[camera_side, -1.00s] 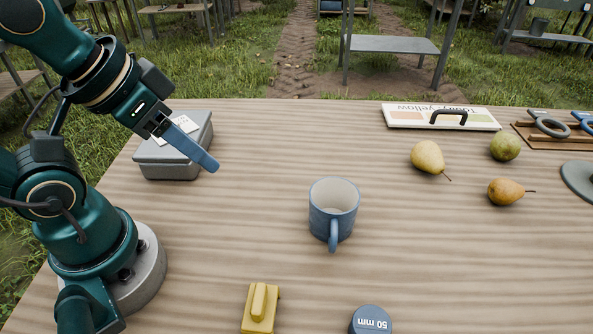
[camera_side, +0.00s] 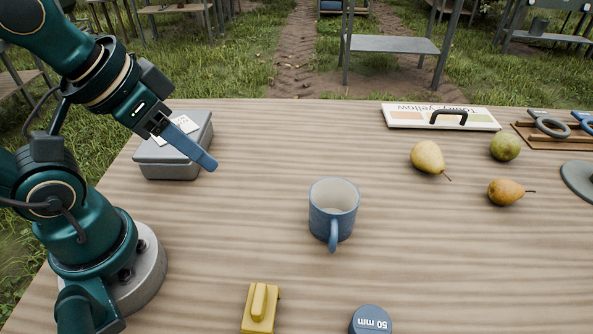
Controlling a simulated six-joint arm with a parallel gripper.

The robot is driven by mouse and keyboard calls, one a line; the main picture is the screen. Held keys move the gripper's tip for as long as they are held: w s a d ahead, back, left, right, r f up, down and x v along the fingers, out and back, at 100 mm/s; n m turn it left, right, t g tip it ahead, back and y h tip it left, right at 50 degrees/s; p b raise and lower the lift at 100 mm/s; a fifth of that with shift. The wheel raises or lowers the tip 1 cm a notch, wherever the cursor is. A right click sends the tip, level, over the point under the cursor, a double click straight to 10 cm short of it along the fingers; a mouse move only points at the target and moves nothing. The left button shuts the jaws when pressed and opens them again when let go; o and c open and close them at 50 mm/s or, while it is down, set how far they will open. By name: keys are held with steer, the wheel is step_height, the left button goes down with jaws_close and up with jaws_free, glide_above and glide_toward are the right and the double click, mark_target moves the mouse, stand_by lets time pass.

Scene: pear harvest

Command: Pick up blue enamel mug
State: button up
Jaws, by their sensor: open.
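The blue enamel mug (camera_side: 322,224) stands upright on the wooden table, near the middle of the side view. Its pale inside shows, and its handle points toward the camera. My gripper (camera_side: 212,165) is up and to the left of the mug, apart from it, with its blue fingers angled down to the right. It is open and holds nothing. One finger largely hides the other from this side.
A grey box (camera_side: 170,160) sits behind my gripper. A yellow block (camera_side: 260,310) and a dark "50 mm" cylinder (camera_side: 371,321) are at the front. Several pears, including a yellow one (camera_side: 428,157), lie right. A colour chart (camera_side: 440,117) is behind. Table around the mug is clear.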

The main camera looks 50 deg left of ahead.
steer(key=n+g+h, duration=0.6)
steer(key=n+h, duration=0.5)
steer(key=n, duration=0.2)
glide_above(321, 209)
steer(key=s+a, duration=0.4)
steer(key=f, duration=0.2)
steer(key=w+a+f+n+t+h, duration=0.1)
steer(key=w+a+f+n+h, duration=0.1)
steer(key=w+f+n+h, duration=0.25)
steer(key=shift+s+d+f+n+y, duration=0.2)
steer(key=shift+d+f+y, duration=0.35)
steer(key=shift+d+f, duration=0.4)
steer(key=shift+s+d+f+n+y, duration=0.1)
steer(key=shift+d+f+n+y, duration=0.15)
steer(key=shift+d+f+y, duration=0.5)
steer(key=shift+d+h, duration=0.25)
steer(key=shift+d, duration=0.1)
jaws_close()
